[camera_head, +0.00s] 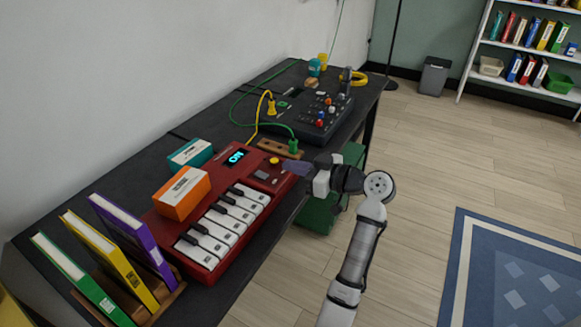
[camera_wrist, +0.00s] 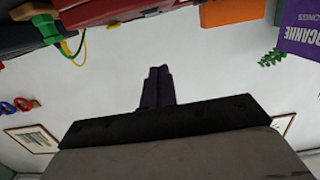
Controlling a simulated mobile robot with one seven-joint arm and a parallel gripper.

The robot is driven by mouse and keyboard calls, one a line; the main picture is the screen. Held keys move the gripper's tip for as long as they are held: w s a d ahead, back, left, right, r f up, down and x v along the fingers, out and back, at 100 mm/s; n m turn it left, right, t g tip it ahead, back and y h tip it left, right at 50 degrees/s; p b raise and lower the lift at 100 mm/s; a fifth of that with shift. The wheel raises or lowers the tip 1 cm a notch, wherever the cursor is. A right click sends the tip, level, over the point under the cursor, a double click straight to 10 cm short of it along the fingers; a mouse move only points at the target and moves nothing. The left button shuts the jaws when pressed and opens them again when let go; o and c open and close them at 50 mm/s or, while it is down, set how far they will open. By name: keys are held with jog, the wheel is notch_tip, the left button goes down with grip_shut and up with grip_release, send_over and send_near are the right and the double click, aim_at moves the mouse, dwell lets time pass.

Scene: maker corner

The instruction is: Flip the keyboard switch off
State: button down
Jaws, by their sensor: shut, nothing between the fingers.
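The red keyboard (camera_head: 200,270) lies on the dark table, with black and white keys along its front side. Its small display (camera_head: 236,157) is lit and reads "ON". A yellow-orange knob (camera_head: 274,161) and a small panel (camera_head: 262,175) sit near its right end; I cannot make out the switch clearly. My gripper (camera_head: 288,166) is shut and empty, with its dark fingertips at or just above the keyboard's right end; contact cannot be told. In the wrist view the shut fingers (camera_wrist: 158,86) point toward the wall, and part of the red keyboard (camera_wrist: 95,10) shows at the top.
An orange box (camera_head: 181,194) and a teal box (camera_head: 190,153) are at the keyboard's back edge. Upright books (camera_head: 128,235) stand at the near end. A black mixer (camera_head: 318,112) with knobs and cables lies beyond the keyboard. Open floor (camera_head: 420,190) is on the right.

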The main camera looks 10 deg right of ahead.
jog(key=p, duration=0.2)
send_over(266, 177)
jog(key=shift+s+d+f, duration=0.2)
jog(key=shift+d+f, duration=0.1)
jog(key=shift+d, duration=0.1)
jog(key=f, duration=0.3)
jog(key=shift+w+a+f+p, duration=0.2)
jog(key=shift+p, duration=0.1)
jog(key=shift+f, duration=0.45)
jog(key=shift+a+f+g+h, duration=0.1)
jog(key=shift+f+g+h, duration=0.1)
jog(key=shift+g+h, duration=0.1)
jog(key=shift+w, duration=0.1)
